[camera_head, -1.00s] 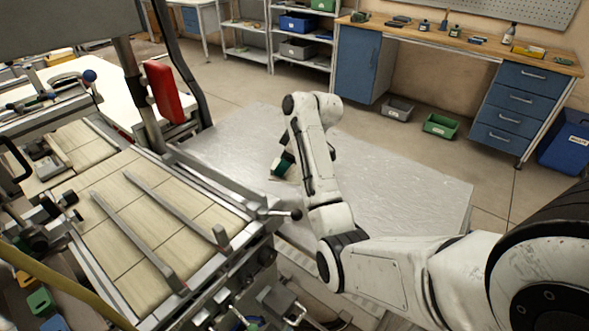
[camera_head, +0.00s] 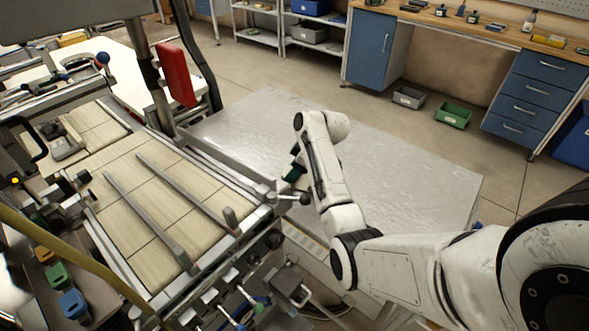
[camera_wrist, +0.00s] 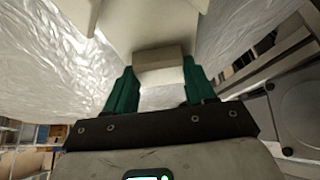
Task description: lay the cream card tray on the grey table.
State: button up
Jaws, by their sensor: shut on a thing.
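The grey table (camera_head: 400,175) is a wide, shiny, streaked slab in the middle of the head view, with its top bare. It also fills much of the wrist view (camera_wrist: 55,75). My gripper (camera_wrist: 160,68) has green fingers, shut on a cream piece (camera_wrist: 160,40) that I take to be the card tray. Its block-like part sits between the fingers, and a wider cream part runs beyond the top of the picture. In the head view my gripper (camera_head: 294,173) is near the table's left edge, and the tray is hidden. I cannot tell whether it touches the table.
A tiled machine bed (camera_head: 155,205) with metal rails stands close on the left, and its black-knobbed lever (camera_head: 304,199) is near my gripper. A workbench (camera_head: 440,22) with blue drawers, a grey bin (camera_head: 408,97) and a green bin (camera_head: 453,114) are behind the table.

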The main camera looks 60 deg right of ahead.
jog(key=o, duration=1.2)
jog(key=shift+f, duration=0.1)
jog(key=shift+c, duration=0.2)
jog(key=v, duration=1.2)
jog(key=shift+b, duration=0.45)
